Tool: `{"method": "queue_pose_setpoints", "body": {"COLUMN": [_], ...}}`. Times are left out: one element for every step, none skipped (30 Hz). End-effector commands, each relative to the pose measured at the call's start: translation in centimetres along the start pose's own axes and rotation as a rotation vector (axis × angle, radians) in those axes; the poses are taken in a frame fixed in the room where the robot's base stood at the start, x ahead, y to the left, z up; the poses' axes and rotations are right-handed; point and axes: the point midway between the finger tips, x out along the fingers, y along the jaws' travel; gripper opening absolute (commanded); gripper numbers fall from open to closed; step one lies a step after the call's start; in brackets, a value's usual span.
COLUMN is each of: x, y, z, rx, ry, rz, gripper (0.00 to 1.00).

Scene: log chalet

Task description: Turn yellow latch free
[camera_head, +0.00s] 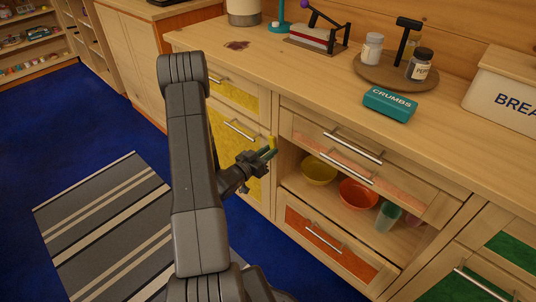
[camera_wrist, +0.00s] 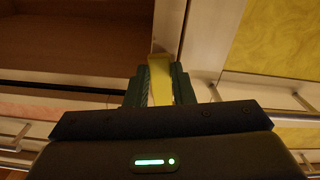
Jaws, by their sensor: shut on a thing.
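The yellow latch (camera_head: 271,142) is a small upright tab on the cabinet frame post, beside the yellow-panelled door (camera_head: 226,147). In the wrist view the latch (camera_wrist: 160,70) stands between the two dark fingers. My gripper (camera_head: 268,153) is at the post and is shut on the latch; its fingers (camera_wrist: 160,87) sit on either side of it. The fingers hide part of the latch in the head view. The yellow door and the yellow drawer (camera_head: 238,95) above it look closed.
Right of the post is an open shelf with a yellow bowl (camera_head: 319,171), an orange bowl (camera_head: 358,195) and a green cup (camera_head: 387,216). Bar handles (camera_head: 352,148) stick out from the fronts. A teal crumbs box (camera_head: 390,105) lies on the counter. A striped rug (camera_head: 105,225) covers floor at left.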

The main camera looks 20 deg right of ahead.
Motion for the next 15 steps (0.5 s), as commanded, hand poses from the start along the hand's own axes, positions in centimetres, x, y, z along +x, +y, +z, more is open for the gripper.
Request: {"method": "queue_pose_setpoints", "body": {"x": [0.01, 0.02, 0.02, 0.02, 0.03, 0.03, 0.03, 0.02, 0.02, 0.01, 0.01, 0.01, 0.01, 0.00, 0.00], "y": [-0.19, -0.23, -0.27, -0.30, -0.33, -0.36, -0.38, -0.38, -0.39, -0.38, -0.38, -0.37, -0.36, -0.36, -0.35], "z": [0.50, 0.49, 0.48, 0.46, 0.42, 0.35, 0.32, 0.29, 0.22, 0.16, 0.10, 0.05, 0.01, -0.02, -0.04], "rx": [0.035, 0.059, 0.087, 0.108, 0.128, 0.151, 0.166, 0.178, 0.191, 0.199, 0.205, 0.209, 0.211, 0.211, 0.211], "ry": [0.003, 0.003, 0.004, 0.004, 0.004, 0.004, 0.003, 0.003, 0.003, 0.002, 0.002, 0.002, 0.002, 0.002, 0.001], "rz": [0.001, 0.001, 0.001, 0.001, 0.001, 0.001, 0.001, 0.001, 0.001, 0.001, 0.000, 0.000, 0.000, 0.000, 0.000], "gripper": [0.00, 0.00, 0.00, 0.00, 0.00, 0.00, 0.00, 0.00, 0.00, 0.00, 0.00, 0.00, 0.00, 0.00, 0.00]}}
